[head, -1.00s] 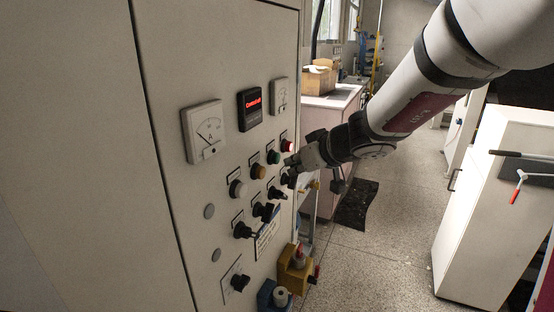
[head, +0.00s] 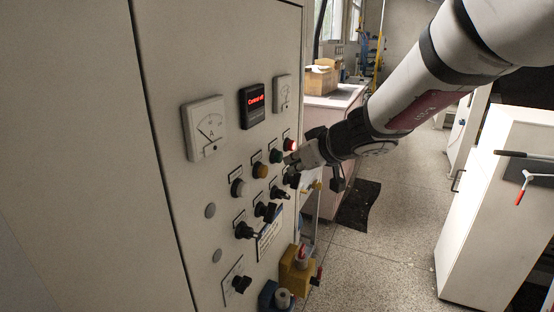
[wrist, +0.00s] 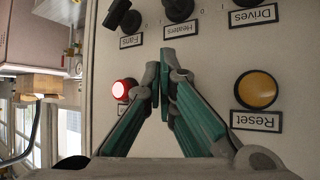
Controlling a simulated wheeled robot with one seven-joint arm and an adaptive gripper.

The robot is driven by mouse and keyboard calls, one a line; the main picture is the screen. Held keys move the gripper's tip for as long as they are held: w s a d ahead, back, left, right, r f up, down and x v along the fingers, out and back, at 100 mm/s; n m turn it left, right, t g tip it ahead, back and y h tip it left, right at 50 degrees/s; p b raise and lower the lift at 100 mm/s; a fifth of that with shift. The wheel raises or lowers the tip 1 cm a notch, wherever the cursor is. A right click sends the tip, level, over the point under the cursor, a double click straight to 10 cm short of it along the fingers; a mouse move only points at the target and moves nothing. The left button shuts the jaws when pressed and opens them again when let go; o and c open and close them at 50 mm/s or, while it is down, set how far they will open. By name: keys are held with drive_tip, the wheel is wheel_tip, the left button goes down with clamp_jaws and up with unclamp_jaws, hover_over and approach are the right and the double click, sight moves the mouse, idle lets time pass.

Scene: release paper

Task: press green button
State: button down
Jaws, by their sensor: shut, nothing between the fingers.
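The green button (head: 275,156) is on the upright control panel in the head view, between the yellow button and the red button. My gripper (head: 289,160) is shut and empty close to the panel, just right of the green button in that view. In the wrist view the picture is upside down, and my shut green-padded fingers (wrist: 160,77) point at the panel between the red button (wrist: 125,91) and the yellow Reset button (wrist: 256,90). The green button is hidden behind the fingers there. I cannot tell whether the fingertips touch it.
The Heaters knob (wrist: 178,8) lies near my fingers. A yellow box (head: 296,276) protrudes low on the panel. Floor right of the panel is open.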

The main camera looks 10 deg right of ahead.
drive_tip(key=shift+w+a+b, duration=0.25)
drive_tip(key=shift+a+b, duration=0.1)
drive_tip(key=shift+a, duration=0.05)
idle(0.9)
idle(0.4)
drive_tip(key=shift+s+d+b, duration=0.3)
drive_tip(key=shift+s+d, duration=0.25)
drive_tip(key=shift+d, duration=0.2)
drive_tip(key=s+d, duration=0.1)
drive_tip(key=d, duration=0.1)
drive_tip(key=s+d+b, duration=0.1)
drive_tip(key=s+d, duration=0.1)
idle(0.3)
idle(0.5)
